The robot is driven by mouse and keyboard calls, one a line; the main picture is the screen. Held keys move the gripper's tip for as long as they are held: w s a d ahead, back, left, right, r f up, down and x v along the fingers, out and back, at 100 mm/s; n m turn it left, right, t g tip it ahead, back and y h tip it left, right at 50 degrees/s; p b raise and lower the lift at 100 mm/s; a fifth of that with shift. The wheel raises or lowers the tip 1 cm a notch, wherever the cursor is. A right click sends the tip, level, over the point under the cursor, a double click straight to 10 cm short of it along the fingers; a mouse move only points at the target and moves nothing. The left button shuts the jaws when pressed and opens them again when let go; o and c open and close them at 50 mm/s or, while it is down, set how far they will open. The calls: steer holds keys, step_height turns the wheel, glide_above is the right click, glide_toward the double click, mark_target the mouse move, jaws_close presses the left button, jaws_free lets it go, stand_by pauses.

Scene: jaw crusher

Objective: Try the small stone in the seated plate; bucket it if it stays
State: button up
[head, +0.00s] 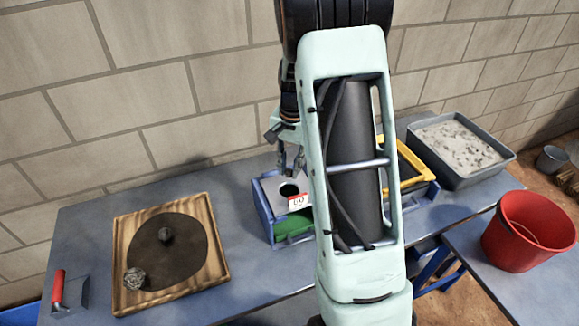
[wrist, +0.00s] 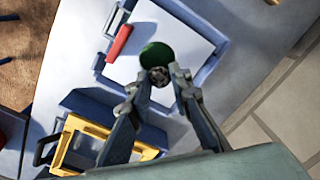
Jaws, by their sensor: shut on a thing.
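My gripper (head: 291,162) is above a plate (head: 270,186) with a round hole, seated in a blue frame on the table. In the wrist view my gripper (wrist: 168,72) is shut on a small grey stone (wrist: 160,80), which lies over the edge of the plate's hole (wrist: 155,54). Green shows through the hole. The stone's height above the plate is hard to tell. The plate's tag (head: 299,202) carries a number. A red bucket (head: 527,236) stands at the right.
A wooden tray (head: 220,262) at the left has a dark round mat with a dark stone (head: 166,236) and a paler stone (head: 134,278). A yellow-rimmed frame (head: 418,182) and a grey tub of gravel (head: 462,146) stand right of the plate. A red-handled tool (head: 58,288) lies far left.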

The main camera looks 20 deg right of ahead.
step_height(320, 180, down, 6)
steer(key=b, duration=0.3)
steer(key=shift+r+b, duration=0.25)
steer(key=shift+b, duration=0.15)
steer(key=o, duration=1.1)
steer(key=shift+c, duration=0.2)
steer(key=shift+r, duration=0.1)
steer(key=r, duration=1.1)
steer(key=shift+s+d+r, duration=0.2)
steer(key=shift+r, duration=0.2)
